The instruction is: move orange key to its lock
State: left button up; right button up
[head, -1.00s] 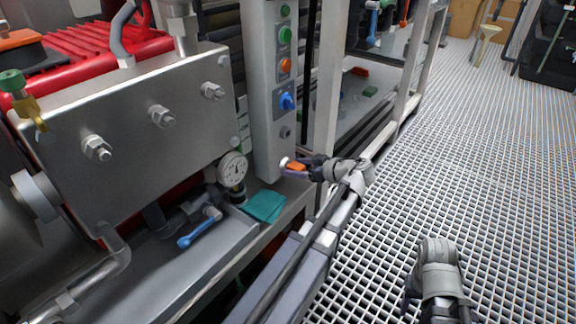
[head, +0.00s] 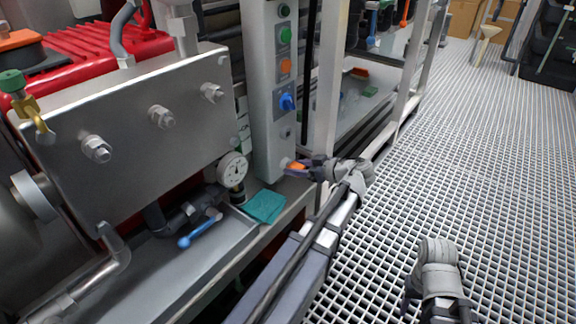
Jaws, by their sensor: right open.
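The orange key (head: 297,166) is in the fingers of my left gripper (head: 299,168), at the foot of the grey control panel (head: 261,110). My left gripper points left and is shut on the key, whose front end is close to the panel's lower edge; I cannot tell whether it touches. The panel face carries a green button (head: 285,34), an orange element (head: 285,67), a blue knob (head: 287,102) and a small dark fitting (head: 285,133). I cannot tell which of these is a lock. My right gripper (head: 411,298) is low at the right, over the floor grating, its fingers mostly hidden.
A pressure gauge (head: 233,169), a teal cloth (head: 265,206) and a blue-handled valve (head: 198,234) are left of my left arm. A pale frame post (head: 328,90) stands just behind my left gripper. The grating floor (head: 490,150) at the right is open.

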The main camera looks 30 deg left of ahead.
pick_arm(q)
grip_shut()
dwell(0.5)
jog(key=shift+s+d, duration=0.15)
jog(key=shift+d, duration=1.35)
jog(key=shift+s+d, duration=0.1)
jog(key=shift+d, duration=1.35)
notch_tip(320, 180, up, 12)
jog(key=d+p, duration=0.1)
jog(key=p, duration=1)
jog(key=shift+f, duration=0.25)
